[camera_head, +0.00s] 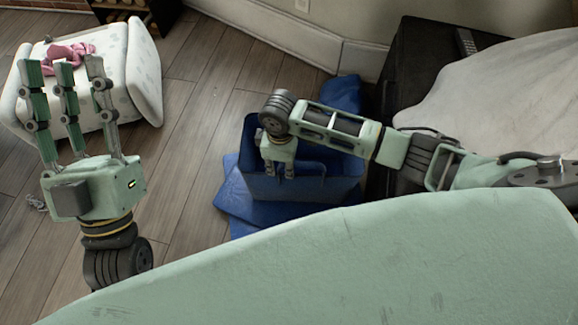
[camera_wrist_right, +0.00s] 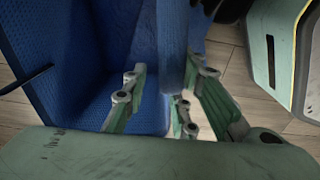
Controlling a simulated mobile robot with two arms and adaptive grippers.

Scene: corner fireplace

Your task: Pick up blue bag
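The blue bag (camera_head: 314,187) stands open-topped on the wood floor in the head view, with blue flaps spread around its base. My right gripper (camera_head: 280,172) points down at the bag's opening, by its left part. In the right wrist view, the bag (camera_wrist_right: 55,45) fills the left and middle. My right gripper's fingers (camera_wrist_right: 172,98) are spread on both sides of a narrow blue edge of the bag, with a gap visible; contact is unclear. My left gripper (camera_head: 68,65) is raised at the left, fingers up, apart and empty.
A pale spotted cushioned seat (camera_head: 145,72) with a pink item (camera_head: 68,54) stands at upper left. A dark cabinet (camera_head: 415,65) with a white cloth (camera_head: 500,90) stands right of the bag. The wall baseboard (camera_head: 290,40) runs behind. Floor left of the bag is clear.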

